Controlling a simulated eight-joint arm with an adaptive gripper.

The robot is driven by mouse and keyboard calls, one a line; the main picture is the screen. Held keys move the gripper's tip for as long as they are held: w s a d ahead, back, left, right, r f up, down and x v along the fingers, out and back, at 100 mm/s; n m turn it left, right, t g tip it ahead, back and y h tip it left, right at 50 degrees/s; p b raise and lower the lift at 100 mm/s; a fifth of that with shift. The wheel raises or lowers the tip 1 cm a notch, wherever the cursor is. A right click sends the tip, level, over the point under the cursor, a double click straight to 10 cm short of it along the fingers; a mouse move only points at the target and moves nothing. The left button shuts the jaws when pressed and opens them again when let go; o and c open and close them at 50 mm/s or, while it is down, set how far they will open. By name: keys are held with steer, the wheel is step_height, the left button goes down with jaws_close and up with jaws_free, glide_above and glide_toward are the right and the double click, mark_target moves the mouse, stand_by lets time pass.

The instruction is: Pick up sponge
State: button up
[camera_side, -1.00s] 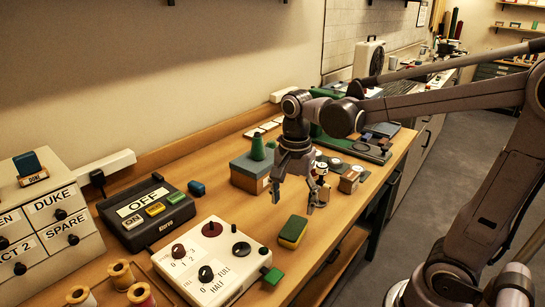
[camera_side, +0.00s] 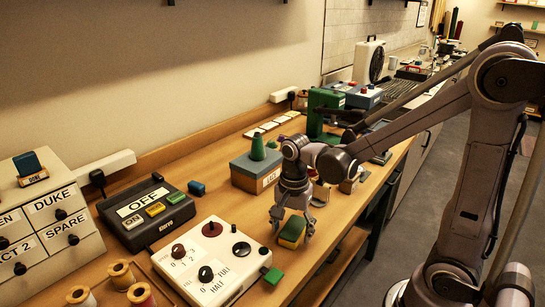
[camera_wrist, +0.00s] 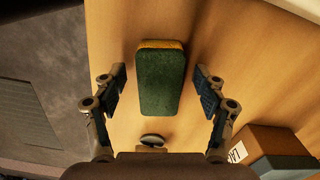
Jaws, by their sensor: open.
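The sponge (camera_side: 292,232) is a small block with a green top and a yellow side, lying flat on the wooden table. In the wrist view the sponge (camera_wrist: 161,82) lies between and slightly beyond my open fingers, with a gap on each side. My gripper (camera_wrist: 162,88) is open and empty. In the side view my gripper (camera_side: 292,222) is low over the sponge, its fingers on either side of it and partly hiding it. Whether the fingertips touch the table I cannot tell.
The table's front edge is close on the right. Bare wood surrounds the sponge.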

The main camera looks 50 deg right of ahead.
steer(key=shift+f, duration=0.35)
steer(key=c, duration=0.8)
steer(key=shift+r, duration=0.1)
